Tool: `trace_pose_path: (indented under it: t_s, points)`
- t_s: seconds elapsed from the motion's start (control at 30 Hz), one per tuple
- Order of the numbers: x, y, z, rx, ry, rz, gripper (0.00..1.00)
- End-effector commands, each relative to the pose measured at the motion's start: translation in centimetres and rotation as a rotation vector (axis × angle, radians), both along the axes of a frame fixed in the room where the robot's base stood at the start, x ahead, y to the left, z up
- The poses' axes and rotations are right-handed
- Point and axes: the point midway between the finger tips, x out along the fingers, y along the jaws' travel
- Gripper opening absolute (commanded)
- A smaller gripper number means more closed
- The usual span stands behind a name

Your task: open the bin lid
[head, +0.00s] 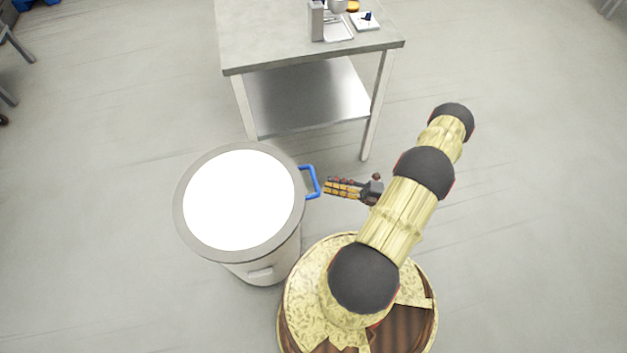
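The bin (265,268) is a round, pale grey drum standing upright on the floor, left of my arm. Its lid (238,200) lies flat on top, with a bright white disc inside a grey rim. A blue loop handle (315,182) sticks out from the right side of the rim. My gripper (326,187) is just right of the handle, with its orange fingers pointing left at it. The fingertips look close to the handle but apart from it. I cannot tell whether the fingers are open or shut.
A steel table (300,42) with a lower shelf (305,95) stands behind the bin. Small items, including a tray (338,30) and a grey box (316,20), sit on its far part. Chair legs (15,45) show at the far left. Floor left of the bin is clear.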

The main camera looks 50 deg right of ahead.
Motion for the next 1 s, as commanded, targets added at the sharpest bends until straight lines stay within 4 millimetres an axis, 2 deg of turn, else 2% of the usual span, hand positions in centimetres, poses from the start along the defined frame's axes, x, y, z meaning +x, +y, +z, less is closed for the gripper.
trace_pose_path:
  t_s: [0.3,0.5,0.83,1.0]
  points:
    - [3.8,2.9,0.7,-0.002,-0.001,0.005,0.32]
    - [5.3,3.9,1.0,-0.002,-0.001,0.002,0.32]
    - [5.7,4.1,1.2,-0.003,-0.001,0.001,0.32]
    - [5.6,4.1,1.2,-0.003,-0.001,0.001,0.22]
